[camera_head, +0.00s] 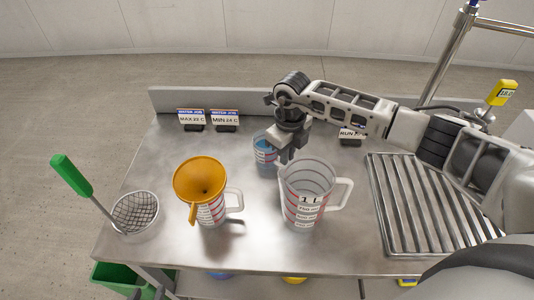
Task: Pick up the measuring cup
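A large clear measuring cup (303,200) marked 1 L stands upright on the steel table, with its handle to the right. A second clear cup (211,214) with a handle stands to its left, with an orange funnel (201,178) in its top. A smaller cup with blue contents (263,152) stands behind, partly hidden by my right gripper. My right gripper (286,153) points down beside the small cup, near the large cup's back rim; contact and finger opening are unclear. Dark tips at the bottom edge look like my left gripper (148,293), mostly cut off.
A ribbed drain tray (430,207) lies on the right. A mesh strainer (134,213) with a green handle (71,174) stands at the left edge. Small signs (224,119) line the back. A green bin (118,278) is below.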

